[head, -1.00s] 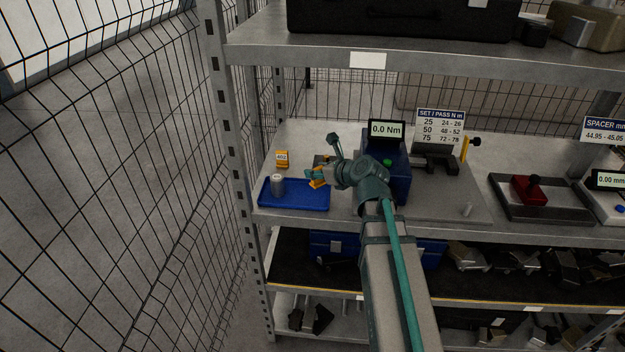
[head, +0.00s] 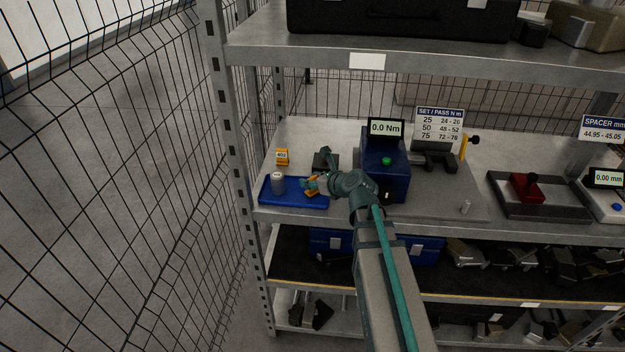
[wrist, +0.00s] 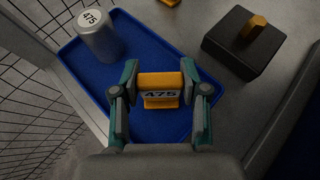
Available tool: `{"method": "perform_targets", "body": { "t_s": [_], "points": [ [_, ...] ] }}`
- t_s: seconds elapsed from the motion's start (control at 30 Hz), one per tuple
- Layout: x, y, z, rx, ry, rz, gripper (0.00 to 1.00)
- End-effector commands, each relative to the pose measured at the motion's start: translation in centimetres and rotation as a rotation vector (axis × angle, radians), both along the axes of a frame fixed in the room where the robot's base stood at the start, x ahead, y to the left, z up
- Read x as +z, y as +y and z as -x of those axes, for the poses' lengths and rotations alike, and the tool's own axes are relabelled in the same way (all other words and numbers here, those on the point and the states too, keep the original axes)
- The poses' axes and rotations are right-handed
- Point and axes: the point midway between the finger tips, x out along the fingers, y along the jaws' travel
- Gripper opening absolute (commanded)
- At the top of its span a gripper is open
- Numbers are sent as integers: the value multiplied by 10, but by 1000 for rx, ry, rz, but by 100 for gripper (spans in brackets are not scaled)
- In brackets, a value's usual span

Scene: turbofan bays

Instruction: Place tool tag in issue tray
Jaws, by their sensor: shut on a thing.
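The tool tag (wrist: 160,88) is a yellow-orange piece marked 475, held between both fingers. My gripper (wrist: 161,92) is shut on it over the blue issue tray (wrist: 140,53). In the head view my gripper (head: 309,187) is over the right part of the tray (head: 300,203), with the orange tag (head: 312,193) partly hidden by the fingers. A grey cylinder (wrist: 98,36) with a 475 label stands in the tray's left part; it also shows in the head view (head: 277,183). I cannot tell whether the tag touches the tray floor.
A yellow tag marked 402 (head: 282,156) stands on the shelf behind the tray. A dark block with an orange hex top (wrist: 240,45) stands right of the tray. The blue torque tester (head: 384,172) reads 0.0 Nm. A shelf post (head: 232,130) and mesh are at left.

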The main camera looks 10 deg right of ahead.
Motion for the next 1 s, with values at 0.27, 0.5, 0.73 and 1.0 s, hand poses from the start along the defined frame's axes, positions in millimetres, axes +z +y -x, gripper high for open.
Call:
{"method": "perform_targets", "body": {
  "t_s": [0.27, 0.5, 0.73, 1.0],
  "points": [
    [-3, 0, 0, 0, 0, -1, 64],
    [-3, 0, 0, 0, 0, -1, 69],
    [2, -1, 3, -1, 0, 0, 69],
    [20, -17, 38, -3, -2, 0, 69]
  ]
}}
